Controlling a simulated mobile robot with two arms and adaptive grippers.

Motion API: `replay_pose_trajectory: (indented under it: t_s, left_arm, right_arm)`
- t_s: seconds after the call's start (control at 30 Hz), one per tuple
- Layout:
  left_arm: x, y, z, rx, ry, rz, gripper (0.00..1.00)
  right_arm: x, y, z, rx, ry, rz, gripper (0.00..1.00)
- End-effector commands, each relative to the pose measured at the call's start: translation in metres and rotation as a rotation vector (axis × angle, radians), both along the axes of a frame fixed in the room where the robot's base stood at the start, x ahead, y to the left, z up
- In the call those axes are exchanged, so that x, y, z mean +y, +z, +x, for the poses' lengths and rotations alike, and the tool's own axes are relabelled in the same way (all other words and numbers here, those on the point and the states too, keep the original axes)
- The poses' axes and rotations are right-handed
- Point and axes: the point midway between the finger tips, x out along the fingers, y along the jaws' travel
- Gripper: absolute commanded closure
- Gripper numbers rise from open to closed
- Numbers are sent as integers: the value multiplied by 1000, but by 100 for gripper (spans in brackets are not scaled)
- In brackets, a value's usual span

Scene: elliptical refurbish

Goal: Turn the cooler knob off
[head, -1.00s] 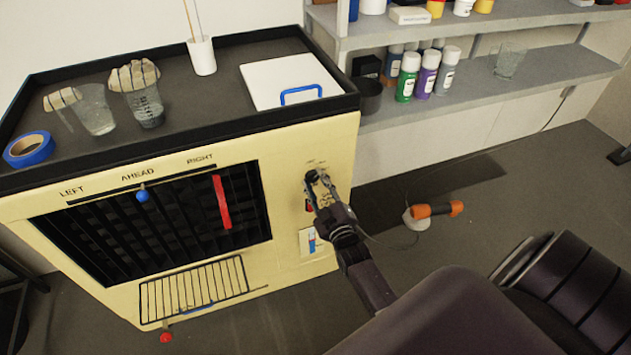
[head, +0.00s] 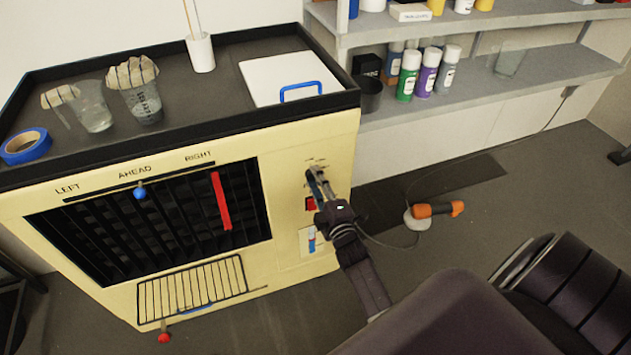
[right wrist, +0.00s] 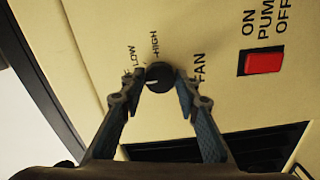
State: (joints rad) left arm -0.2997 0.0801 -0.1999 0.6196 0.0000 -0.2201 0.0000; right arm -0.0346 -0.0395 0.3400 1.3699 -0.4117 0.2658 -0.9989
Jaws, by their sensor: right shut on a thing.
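The cooler (head: 285,225) is a cream box with a dark grille, at the left and middle of the head view. Its round black knob (right wrist: 159,77) shows in the right wrist view, near the printed words LOW, HIGH and FAN. A pale mark on the knob points to the left in that view. My right gripper (head: 316,175) is at the upper right of the cooler's front; its fingers also show in the right wrist view (right wrist: 160,84), shut on the knob from both sides. Another label is partly hidden by the left finger. My left gripper is not in view.
A red pump switch (right wrist: 263,63) sits beside the knob. A blue-tipped lever (head: 141,194) and a red strip (head: 220,201) are on the grille. Glasses, tape and a white board (head: 290,78) lie on top. A shelf (head: 480,95) with bottles stands behind at the right.

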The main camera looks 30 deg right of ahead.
Motion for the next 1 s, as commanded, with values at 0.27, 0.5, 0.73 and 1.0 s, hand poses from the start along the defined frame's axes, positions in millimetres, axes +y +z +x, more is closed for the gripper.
replay_pose_trajectory:
  t_s: [0.27,0.5,0.73,1.0]
  left_arm:
    - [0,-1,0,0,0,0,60]
    - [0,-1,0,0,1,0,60]
    - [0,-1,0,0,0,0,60]
    - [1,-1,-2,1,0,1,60]
  right_arm:
    - [0,-2,-1,8,0,-19,95]
    - [0,-2,-1,9,0,-18,95]
    - [0,-1,0,6,0,-18,53]
    - [1,-1,-3,6,0,-17,53]
